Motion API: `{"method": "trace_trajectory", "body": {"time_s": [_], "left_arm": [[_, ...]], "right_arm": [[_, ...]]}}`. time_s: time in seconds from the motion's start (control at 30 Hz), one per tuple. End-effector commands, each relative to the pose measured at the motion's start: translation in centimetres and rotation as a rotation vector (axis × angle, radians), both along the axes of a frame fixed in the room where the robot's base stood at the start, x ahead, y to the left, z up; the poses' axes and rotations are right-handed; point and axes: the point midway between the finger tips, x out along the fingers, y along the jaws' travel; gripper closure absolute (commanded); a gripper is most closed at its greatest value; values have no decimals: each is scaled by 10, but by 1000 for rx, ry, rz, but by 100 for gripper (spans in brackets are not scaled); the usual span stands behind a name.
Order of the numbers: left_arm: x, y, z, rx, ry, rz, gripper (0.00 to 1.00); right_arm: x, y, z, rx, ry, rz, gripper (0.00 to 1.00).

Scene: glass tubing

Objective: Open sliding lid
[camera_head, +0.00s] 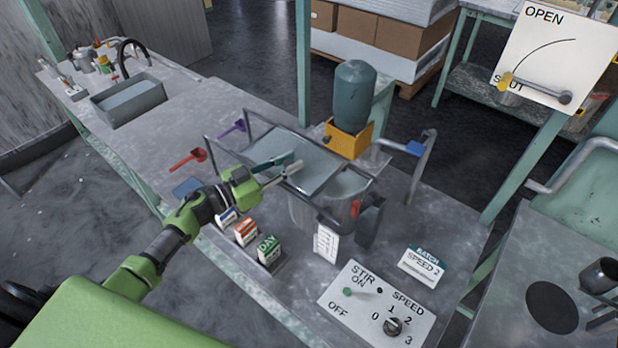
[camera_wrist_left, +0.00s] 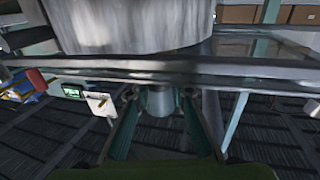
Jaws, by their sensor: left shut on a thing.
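The sliding lid (camera_head: 318,166) is a flat grey plate between two dark rails above a round metal vessel (camera_head: 303,212) on the bench. The lid sits toward the left part of the rails, and a paler area of the vessel top (camera_head: 347,184) shows to its right. My left gripper (camera_head: 291,165) reaches over the lid from the left and is shut on a small part at the lid, most likely its handle. In the left wrist view, a grey rounded piece (camera_wrist_left: 160,101) shows between the fingers, beside a long rail (camera_wrist_left: 200,68). My right gripper is not in view.
Small boxes, one marked DAY (camera_head: 269,248), stand in front of the vessel, with a STIR/SPEED panel (camera_head: 365,312) to the right. A green tank on an orange block (camera_head: 349,140) stands behind. Red (camera_head: 187,159) and purple (camera_head: 232,129) scoops lie left of the rails.

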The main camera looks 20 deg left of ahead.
Motion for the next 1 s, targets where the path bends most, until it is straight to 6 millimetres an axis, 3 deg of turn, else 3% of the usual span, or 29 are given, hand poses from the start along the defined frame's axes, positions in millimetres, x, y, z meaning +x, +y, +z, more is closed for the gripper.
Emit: {"method": "trace_trajectory", "body": {"time_s": [0.03,0.2,0.43,0.63,1.0], "left_arm": [[7,18,-4,5,-3,4,100],[24,64,-6,4,-3,4,100],[40,110,-5,1,-3,3,100],[47,129,-2,-3,-2,1,100],[48,133,0,-2,0,-1,100]], "right_arm": [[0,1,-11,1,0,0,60],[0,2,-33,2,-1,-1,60],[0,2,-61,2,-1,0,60],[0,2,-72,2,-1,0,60],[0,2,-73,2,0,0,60]]}}
